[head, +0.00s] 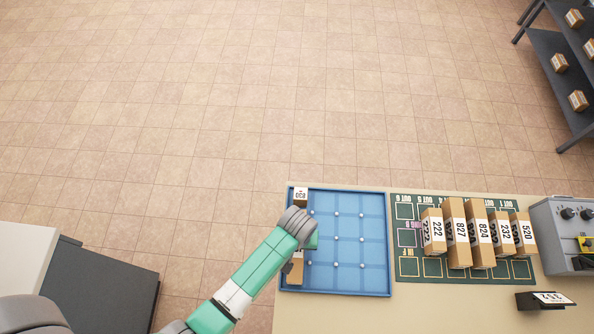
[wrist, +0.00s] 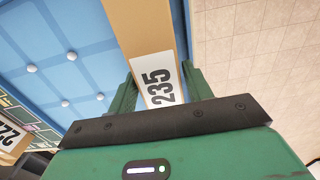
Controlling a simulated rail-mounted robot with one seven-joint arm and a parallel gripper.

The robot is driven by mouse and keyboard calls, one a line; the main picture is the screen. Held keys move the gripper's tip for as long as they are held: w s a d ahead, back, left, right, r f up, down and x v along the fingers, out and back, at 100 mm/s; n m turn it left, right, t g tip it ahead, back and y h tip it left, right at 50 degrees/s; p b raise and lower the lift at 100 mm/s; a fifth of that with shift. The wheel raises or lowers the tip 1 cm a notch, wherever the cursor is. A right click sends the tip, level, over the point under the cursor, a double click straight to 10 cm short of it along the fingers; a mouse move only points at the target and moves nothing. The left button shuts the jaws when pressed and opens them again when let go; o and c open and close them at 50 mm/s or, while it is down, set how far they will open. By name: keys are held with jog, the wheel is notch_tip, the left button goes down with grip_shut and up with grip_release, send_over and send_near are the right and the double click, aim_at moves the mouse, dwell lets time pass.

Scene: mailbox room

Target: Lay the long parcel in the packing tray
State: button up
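A long brown parcel (wrist: 143,27) with a white label reading 235 runs away from my gripper in the wrist view. The green fingers of my gripper (wrist: 161,85) are along both its sides and look closed on it. In the head view my gripper (head: 298,250) is over the left side of the blue packing tray (head: 338,287), and the arm hides much of the parcel. Its brown near part shows below the gripper, along the tray's left wall. I cannot tell whether it touches the tray floor.
The tray's middle and right are clear but for small white studs. A green mat (head: 408,285) to the right holds several upright labelled parcels (head: 456,240). A grey control box (head: 560,228) and a number sign (head: 547,299) stand farther right. Shelves are at top right.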

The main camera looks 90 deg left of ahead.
jog(key=shift+o, duration=1)
jog(key=shift+r, duration=0.15)
notch_tip(320, 180, up, 12)
jog(key=p, duration=0.1)
